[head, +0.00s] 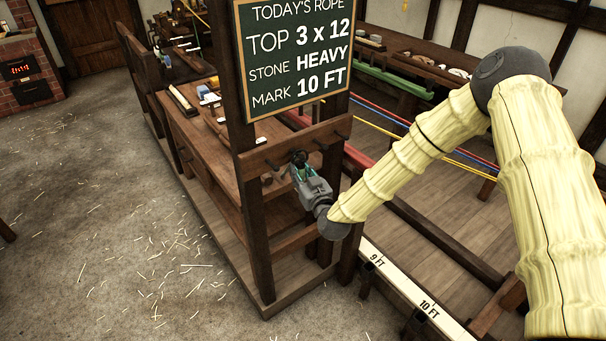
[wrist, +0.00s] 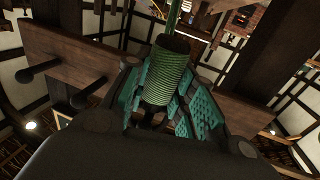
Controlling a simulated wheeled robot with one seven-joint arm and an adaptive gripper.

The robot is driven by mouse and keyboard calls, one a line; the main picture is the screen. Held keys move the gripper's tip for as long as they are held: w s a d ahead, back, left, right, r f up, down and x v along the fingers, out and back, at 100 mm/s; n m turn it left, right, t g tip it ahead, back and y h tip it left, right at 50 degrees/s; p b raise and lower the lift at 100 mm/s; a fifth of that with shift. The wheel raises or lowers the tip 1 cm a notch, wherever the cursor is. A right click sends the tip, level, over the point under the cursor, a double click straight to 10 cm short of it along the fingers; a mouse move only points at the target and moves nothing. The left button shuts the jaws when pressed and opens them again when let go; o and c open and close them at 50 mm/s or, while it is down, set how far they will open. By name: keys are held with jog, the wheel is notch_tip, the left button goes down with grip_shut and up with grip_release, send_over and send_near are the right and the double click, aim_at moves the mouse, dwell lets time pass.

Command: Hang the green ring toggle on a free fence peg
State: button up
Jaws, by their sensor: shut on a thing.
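The green ring toggle (wrist: 162,80) shows in the wrist view as a ribbed green barrel with a dark top end. A thin green piece rises behind its top and leaves the frame, so I cannot see the whole ring. My gripper (head: 300,166) is shut on the barrel, between its teal pads (wrist: 205,97). In the head view it is close in front of the fence's peg rail (head: 295,148), and the toggle is mostly hidden there. A bare dark peg (wrist: 38,72) and another (wrist: 90,92) stick out of the rail left of the toggle in the wrist view.
A chalkboard (head: 295,55) hangs above the rail between dark posts. A wooden workbench (head: 205,130) with small items stands behind left. A marked measuring board (head: 400,285) lies low at the right. The straw-strewn floor at left is open.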

jog(key=shift+w+a+f+b, duration=0.45)
jog(key=shift+w+b, duration=0.1)
jog(key=shift+b, duration=0.25)
dwell(0.4)
jog(key=o, duration=1.1)
